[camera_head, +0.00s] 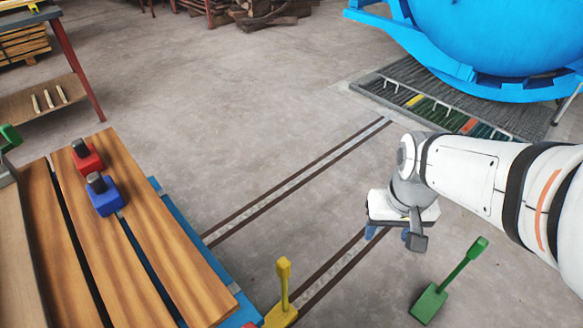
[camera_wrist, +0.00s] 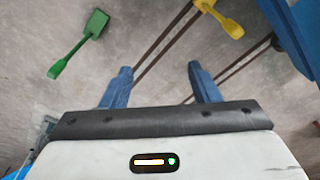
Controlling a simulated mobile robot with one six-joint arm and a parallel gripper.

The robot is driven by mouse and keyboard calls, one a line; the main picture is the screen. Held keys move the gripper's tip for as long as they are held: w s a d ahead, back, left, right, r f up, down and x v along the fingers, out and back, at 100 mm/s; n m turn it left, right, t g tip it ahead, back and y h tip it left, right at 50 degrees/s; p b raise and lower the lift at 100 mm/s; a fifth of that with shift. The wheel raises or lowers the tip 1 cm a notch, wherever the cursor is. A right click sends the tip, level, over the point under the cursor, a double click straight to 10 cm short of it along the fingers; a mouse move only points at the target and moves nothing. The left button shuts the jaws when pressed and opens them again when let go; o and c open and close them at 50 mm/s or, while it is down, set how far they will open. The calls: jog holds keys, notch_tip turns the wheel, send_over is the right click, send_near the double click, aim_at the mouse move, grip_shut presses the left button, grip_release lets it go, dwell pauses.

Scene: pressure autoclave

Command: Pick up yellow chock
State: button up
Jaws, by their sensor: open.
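The yellow chock (camera_head: 282,300) stands on the floor beside the blue cart edge in the head view, its handle pointing up. In the wrist view the yellow chock (camera_wrist: 222,18) lies at the top right, beyond my fingers. My gripper (camera_head: 388,232) hangs above the floor to the right of the yellow chock, apart from it. In the wrist view my gripper's two blue fingers (camera_wrist: 157,82) are spread with nothing between them. A green chock (camera_head: 432,300) with a slanted handle is on the floor below my gripper, at the upper left in the wrist view (camera_wrist: 82,42).
Wooden planks (camera_head: 150,220) lie on a blue cart (camera_head: 165,195) at the left, bearing a red block (camera_head: 88,160) and a blue block (camera_head: 105,198). Rails (camera_head: 300,180) cross the floor toward a floor grating (camera_head: 400,90) and a blue autoclave (camera_head: 490,40). The middle floor is clear.

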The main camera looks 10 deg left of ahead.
jog(key=w+a+f+n, duration=0.3)
jog(key=w+a+f, duration=0.3)
jog(key=a, duration=0.1)
jog(key=n+g, duration=0.1)
jog(key=n, duration=0.5)
send_over(283, 261)
notch_tip(283, 261, down, 16)
jog(key=shift+a+p, duration=0.1)
jog(key=shift+p, duration=0.25)
notch_tip(283, 261, down, 3)
jog(key=shift+s+a+r+b, duration=0.1)
jog(key=shift+s+a+b, duration=0.05)
jog(key=shift+b, duration=0.35)
jog(key=f, duration=0.1)
jog(key=f+b, duration=0.1)
jog(key=f, duration=0.1)
jog(key=f+b, duration=0.1)
jog(key=f, duration=0.1)
jog(key=shift+d+f, duration=0.25)
jog(key=shift+d, duration=0.05)
jog(key=shift+r, duration=0.1)
jog(key=shift+c, duration=0.5)
grip_shut()
